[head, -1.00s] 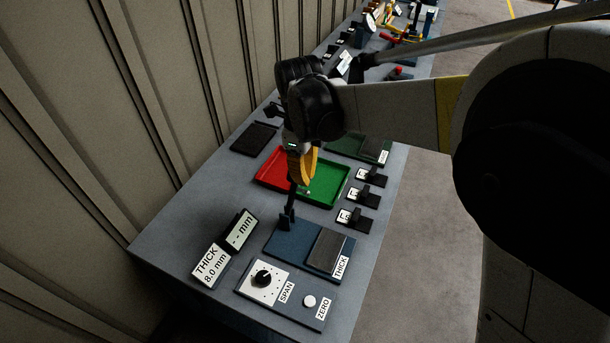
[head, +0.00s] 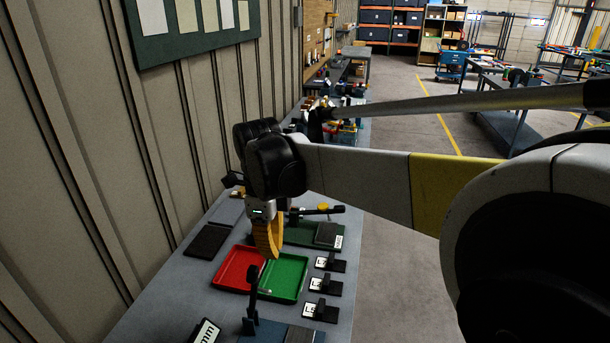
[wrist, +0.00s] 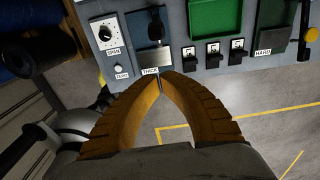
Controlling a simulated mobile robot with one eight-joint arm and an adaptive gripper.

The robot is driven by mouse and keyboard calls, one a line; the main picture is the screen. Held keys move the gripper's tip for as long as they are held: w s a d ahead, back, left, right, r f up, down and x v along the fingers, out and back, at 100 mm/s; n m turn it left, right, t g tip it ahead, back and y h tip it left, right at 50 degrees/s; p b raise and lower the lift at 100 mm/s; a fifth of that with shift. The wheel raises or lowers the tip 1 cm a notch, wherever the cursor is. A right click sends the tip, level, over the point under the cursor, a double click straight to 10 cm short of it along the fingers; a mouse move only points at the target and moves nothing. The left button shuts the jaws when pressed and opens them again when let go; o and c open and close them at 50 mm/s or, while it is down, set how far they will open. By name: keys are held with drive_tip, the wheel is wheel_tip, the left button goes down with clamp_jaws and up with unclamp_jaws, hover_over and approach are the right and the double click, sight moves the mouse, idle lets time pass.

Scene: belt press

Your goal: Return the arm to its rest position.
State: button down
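My arm reaches in from the right in the head view and ends in my gripper (head: 272,256), whose yellow fingers point down. There it overlaps the red tray (head: 232,272) and the green tray (head: 290,270) on the bench. In the wrist view both fingers of my gripper (wrist: 161,76) curve inward and their tips meet, with nothing visible between them. The tips appear just below the THICK label (wrist: 151,71) at the bench's edge. The gap between the tips and the bench is hard to judge.
The bench (head: 165,292) runs along a panelled wall (head: 60,190). Tagged black blocks (head: 331,263) stand right of the trays. A blue gauge base (wrist: 140,28) and a dial (wrist: 104,33) lie near the front. Open floor (head: 392,265) lies right of the bench.

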drive_tip(key=s+d+n+t+y+b, duration=0.1)
drive_tip(key=s+d+n+t+b, duration=0.15)
drive_tip(key=d+n+b, duration=0.65)
drive_tip(key=s+d+f+n+t+b, duration=0.2)
drive_tip(key=s+d+f+n, duration=0.3)
drive_tip(key=d, duration=0.6)
drive_tip(key=s+d+f+n+t+b, duration=0.2)
drive_tip(key=s+d+f+n, duration=0.3)
drive_tip(key=d, duration=0.5)
wheel_tip(320, 180, down, 3)
drive_tip(key=s, duration=0.2)
drive_tip(key=shift+s+d+r+t+h, duration=0.2)
drive_tip(key=shift+s+d+t+h, duration=0.1)
drive_tip(key=shift+d+t, duration=0.05)
